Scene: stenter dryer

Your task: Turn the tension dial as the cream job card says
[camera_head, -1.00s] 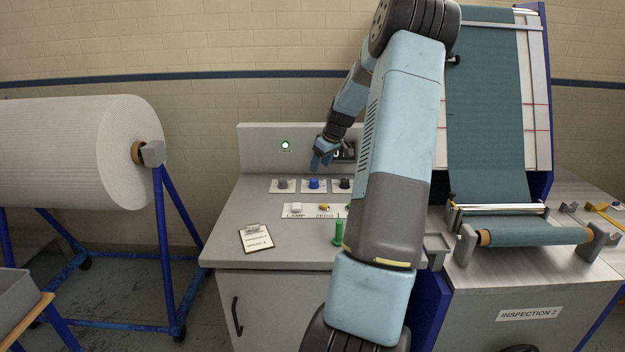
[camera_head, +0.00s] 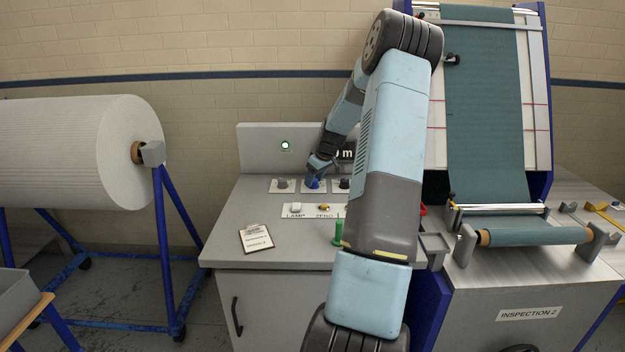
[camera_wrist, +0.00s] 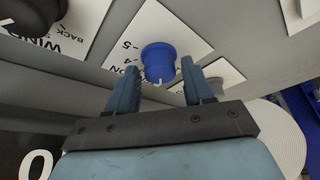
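The blue tension dial (camera_head: 313,185) is the middle of three dials on the grey console. In the wrist view the blue dial (camera_wrist: 158,62) has a white pointer mark, and its plate shows 5, 4 and part of a word ending in "ON". My gripper (camera_head: 315,176) is down at this dial. In the wrist view my gripper (camera_wrist: 158,70) is open, one finger on each side of the dial; I cannot tell whether they touch it. The job card (camera_head: 256,238) lies on a clipboard at the console's front left; its print is too small to read surely.
A grey dial (camera_head: 282,184) stands left of the blue one and a black dial (camera_head: 343,184) right. In front are a white switch (camera_head: 296,207), a yellow control (camera_head: 324,207) and an upright green object (camera_head: 338,232). A lit green lamp (camera_head: 285,145) is on the back panel.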

